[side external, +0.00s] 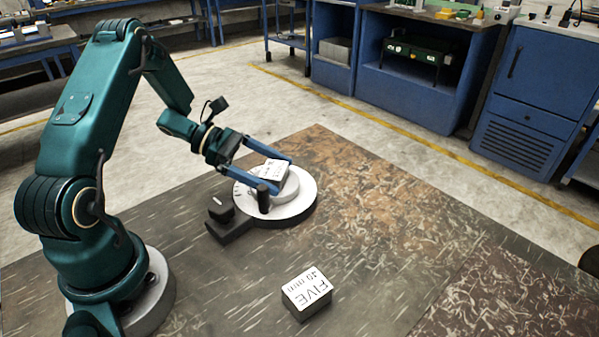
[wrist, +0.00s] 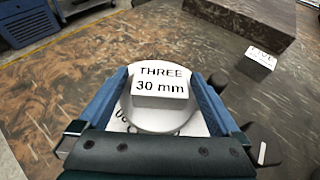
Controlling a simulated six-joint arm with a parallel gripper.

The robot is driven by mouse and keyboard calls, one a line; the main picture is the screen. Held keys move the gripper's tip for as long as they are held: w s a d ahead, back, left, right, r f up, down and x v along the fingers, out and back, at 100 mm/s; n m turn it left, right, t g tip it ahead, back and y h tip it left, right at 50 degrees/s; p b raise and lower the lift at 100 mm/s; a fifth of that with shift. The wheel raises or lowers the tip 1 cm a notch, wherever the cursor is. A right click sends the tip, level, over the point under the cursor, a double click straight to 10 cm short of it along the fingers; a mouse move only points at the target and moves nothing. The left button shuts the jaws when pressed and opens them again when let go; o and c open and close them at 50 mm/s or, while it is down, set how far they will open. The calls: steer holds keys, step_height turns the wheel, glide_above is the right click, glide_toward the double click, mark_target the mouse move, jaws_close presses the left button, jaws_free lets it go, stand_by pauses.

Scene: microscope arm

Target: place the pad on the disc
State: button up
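A grey block with a white top, the pad, reads "THREE 30 mm" in the wrist view (wrist: 160,88). In the side view this pad (side external: 272,169) is over the round white disc (side external: 290,190). The disc also shows around the pad in the wrist view (wrist: 160,122). Whether the pad rests on the disc or hangs just above it is unclear. My gripper (side external: 277,178) has its two blue fingers on either side of the pad, very close to it. In the wrist view the fingers (wrist: 160,78) flank it left and right; contact cannot be made out.
A second block (side external: 307,292), marked "FIVE 40 mm", lies on the table in front of the disc; it also shows in the wrist view (wrist: 260,58). A dark bracket with a knob (side external: 222,218) stands beside the disc. The table (side external: 400,210) right of the disc is clear.

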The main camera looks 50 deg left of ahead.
steer(key=shift+r, duration=0.2)
steer(key=v, duration=1.1)
steer(key=w+r+n+t+y, duration=0.7)
steer(key=w+r+n+y, duration=0.75)
steer(key=n, duration=0.85)
steer(key=s+d+f+n+g+h, duration=0.2)
steer(key=s+d+n, duration=0.6)
steer(key=s+n, duration=0.4)
steer(key=s+d+f+n+g+h, duration=0.1)
steer(key=s+d+f+n+g, duration=0.4)
steer(key=s+n, duration=0.6)
steer(key=s+d+g, duration=0.1)
steer(key=d+g, duration=0.1)
steer(key=d, duration=0.1)
steer(key=shift+f+n+h, duration=0.35)
steer(key=shift+n, duration=0.05)
steer(key=shift+d, duration=0.1)
